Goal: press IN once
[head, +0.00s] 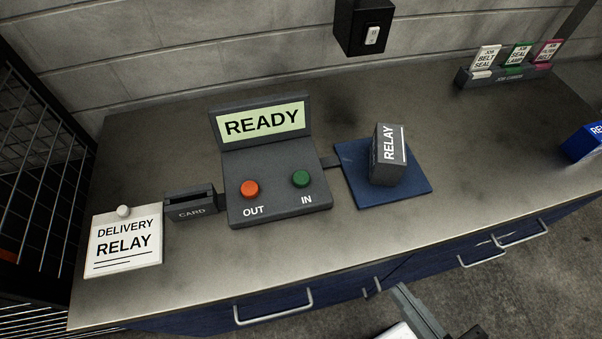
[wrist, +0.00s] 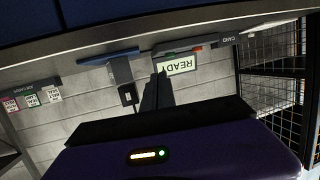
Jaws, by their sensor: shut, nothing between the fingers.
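The control box (head: 277,211) stands on the bench with a tilted screen (head: 261,121) reading READY. Its green IN button (head: 302,178) is at the right, and its orange OUT button (head: 249,189) is at the left. The wrist view shows the same READY screen (wrist: 176,66) upside down. My gripper (wrist: 160,76) shows there as dark fingers, shut and empty, overlapping the view near the screen. It appears apart from the box. I cannot make out my fingers in the head view, where only part of my arm shows at the bottom edge.
A grey RELAY block (head: 388,158) stands on a blue pad (head: 415,188) right of the box. A card reader (head: 190,204) and a DELIVERY RELAY note (head: 124,242) are at the left. A wall switch (head: 372,36) is behind. A job card rack (head: 508,76) is far right.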

